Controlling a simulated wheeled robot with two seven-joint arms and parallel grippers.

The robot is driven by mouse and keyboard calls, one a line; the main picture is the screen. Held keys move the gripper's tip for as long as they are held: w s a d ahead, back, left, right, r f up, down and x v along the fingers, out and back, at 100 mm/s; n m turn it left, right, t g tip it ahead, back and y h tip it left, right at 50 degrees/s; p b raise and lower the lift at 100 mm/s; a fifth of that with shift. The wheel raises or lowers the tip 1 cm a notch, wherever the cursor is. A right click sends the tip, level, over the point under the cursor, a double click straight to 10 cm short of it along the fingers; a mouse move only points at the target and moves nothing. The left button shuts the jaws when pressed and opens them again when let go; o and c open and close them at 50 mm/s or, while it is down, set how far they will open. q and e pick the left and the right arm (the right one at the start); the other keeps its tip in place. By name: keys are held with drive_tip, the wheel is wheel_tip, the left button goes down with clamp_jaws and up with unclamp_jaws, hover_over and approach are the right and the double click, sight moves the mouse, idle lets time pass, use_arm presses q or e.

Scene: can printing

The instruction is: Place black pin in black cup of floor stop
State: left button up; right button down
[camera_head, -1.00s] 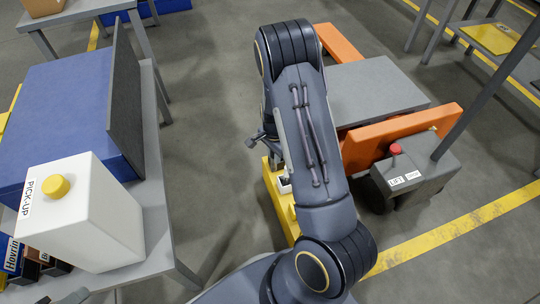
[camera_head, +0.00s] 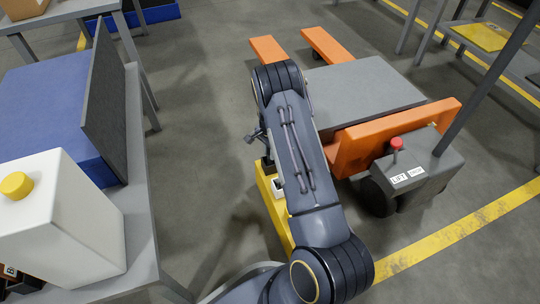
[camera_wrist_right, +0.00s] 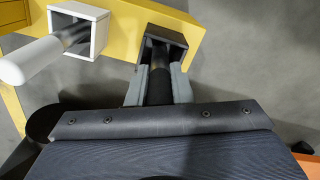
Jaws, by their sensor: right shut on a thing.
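The yellow floor stop (camera_head: 271,205) stands on the floor, partly hidden behind my right arm. In the right wrist view, its yellow bar (camera_wrist_right: 128,25) carries a square black cup (camera_wrist_right: 176,38) and a square white cup (camera_wrist_right: 100,32). My right gripper (camera_wrist_right: 159,70) is shut on the black pin (camera_wrist_right: 159,88). The pin's far end is at the mouth of the black cup and seems to reach inside; how deep is unclear. My left gripper is out of view.
An orange pallet jack (camera_head: 400,135) with a grey deck and a red button stands right of my arm. A grey table (camera_head: 140,200) with a white box (camera_head: 85,225) and a blue block (camera_head: 40,110) stands at left.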

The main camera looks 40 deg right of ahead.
drive_tip(key=shift+f, duration=0.1)
drive_tip(key=shift+f, duration=0.15)
drive_tip(key=c, duration=1.3)
unclamp_jaws()
